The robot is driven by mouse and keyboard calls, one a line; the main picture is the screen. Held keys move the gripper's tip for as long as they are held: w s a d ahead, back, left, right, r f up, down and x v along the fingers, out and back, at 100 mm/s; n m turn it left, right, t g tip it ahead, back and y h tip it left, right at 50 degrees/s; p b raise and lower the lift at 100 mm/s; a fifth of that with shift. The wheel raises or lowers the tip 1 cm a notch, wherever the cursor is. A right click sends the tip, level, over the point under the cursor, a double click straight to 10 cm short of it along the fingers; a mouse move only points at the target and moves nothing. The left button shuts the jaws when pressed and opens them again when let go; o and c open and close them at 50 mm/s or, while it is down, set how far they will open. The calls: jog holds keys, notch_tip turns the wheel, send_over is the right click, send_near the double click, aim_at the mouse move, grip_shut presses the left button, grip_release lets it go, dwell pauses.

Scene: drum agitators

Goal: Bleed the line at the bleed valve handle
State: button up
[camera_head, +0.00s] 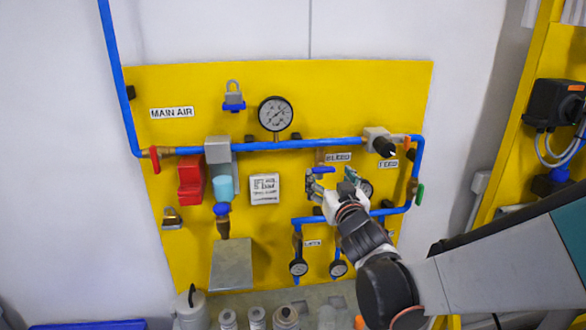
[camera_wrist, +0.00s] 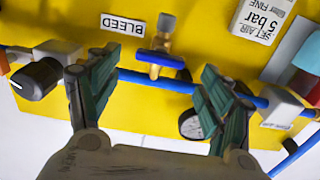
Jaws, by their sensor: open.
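The bleed valve has a brass body with a blue handle (camera_head: 320,171) below the BLEED label (camera_head: 338,157) on the yellow panel. In the wrist view the blue handle (camera_wrist: 160,58) lies crosswise on its brass stem, beside the blue pipe and near the BLEED label (camera_wrist: 124,25). My gripper (camera_head: 332,182) is in front of the panel, just below and right of the handle. In the wrist view my gripper (camera_wrist: 158,64) is open, with one green finger on each side of the handle and visible gaps between. Nothing is held.
A black regulator knob (camera_wrist: 36,80) stands out left of the fingers in the wrist view. A blue pipe (camera_head: 310,144) crosses the panel, with a gauge (camera_head: 275,113) above it. A red handle (camera_head: 153,160) and a green handle (camera_head: 420,193) are at the sides.

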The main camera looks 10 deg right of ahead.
aim_at(325, 171)
jog(key=w, duration=0.6)
jog(key=shift+s, duration=0.1)
jog(key=c, duration=1.1)
